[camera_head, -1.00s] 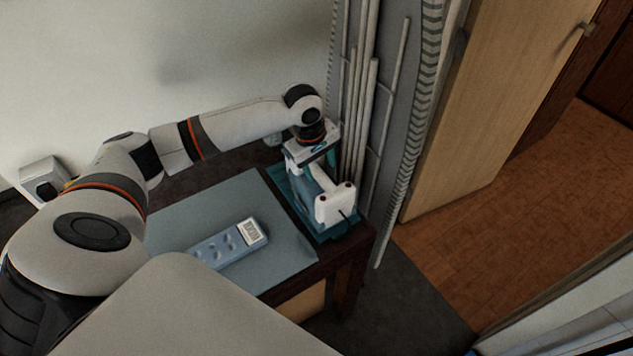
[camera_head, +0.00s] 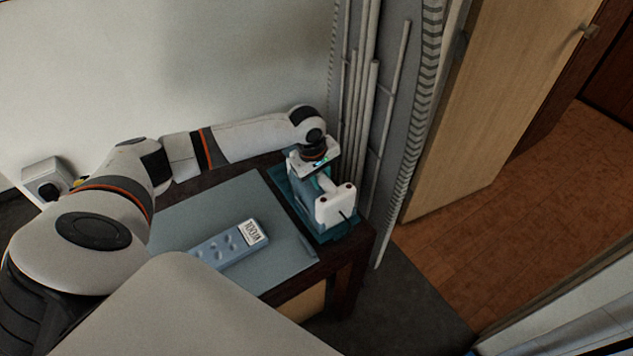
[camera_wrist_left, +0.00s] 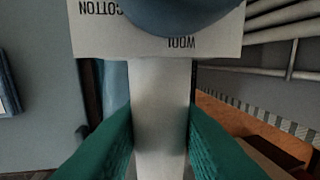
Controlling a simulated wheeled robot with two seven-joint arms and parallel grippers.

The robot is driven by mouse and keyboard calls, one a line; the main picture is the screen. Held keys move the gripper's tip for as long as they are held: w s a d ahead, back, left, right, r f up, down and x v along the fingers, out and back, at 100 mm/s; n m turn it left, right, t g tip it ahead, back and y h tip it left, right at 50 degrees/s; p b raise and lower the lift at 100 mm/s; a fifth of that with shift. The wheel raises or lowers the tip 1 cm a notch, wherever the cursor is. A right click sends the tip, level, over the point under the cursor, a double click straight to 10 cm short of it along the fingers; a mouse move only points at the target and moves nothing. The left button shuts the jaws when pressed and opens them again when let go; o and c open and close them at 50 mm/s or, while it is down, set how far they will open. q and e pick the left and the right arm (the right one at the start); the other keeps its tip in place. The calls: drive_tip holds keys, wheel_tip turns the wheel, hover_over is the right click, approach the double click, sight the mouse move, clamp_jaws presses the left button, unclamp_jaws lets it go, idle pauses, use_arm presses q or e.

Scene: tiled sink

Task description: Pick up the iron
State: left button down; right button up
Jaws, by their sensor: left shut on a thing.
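The iron (camera_head: 336,206), white with a blue-teal part, stands in a teal tray (camera_head: 344,230) at the right end of the dark table. My left gripper (camera_head: 320,180) reaches down over it from the back left. In the left wrist view, its green fingertips (camera_wrist_left: 160,140) are on both sides of the iron's pale handle (camera_wrist_left: 160,100), shut on it. The iron's part lettered COTTON and WOOL (camera_wrist_left: 155,35) shows beyond the handle. The underside of the iron is hidden in the tray. My right gripper is not in view.
A grey-blue mat (camera_head: 190,215) on the table holds a blue remote-like object (camera_head: 228,245). Vertical pipes (camera_head: 362,110) stand close behind and right of the iron. A white box (camera_head: 45,178) is at the far left. Wooden floor (camera_head: 540,200) is open at right.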

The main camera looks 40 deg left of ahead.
use_arm(q)
drive_tip(key=shift+w+r, duration=0.15)
drive_tip(key=shift+r, duration=0.15)
drive_tip(key=shift+r, duration=0.25)
wheel_tip(320, 180, up, 9)
drive_tip(key=shift+r, duration=0.1)
idle(0.4)
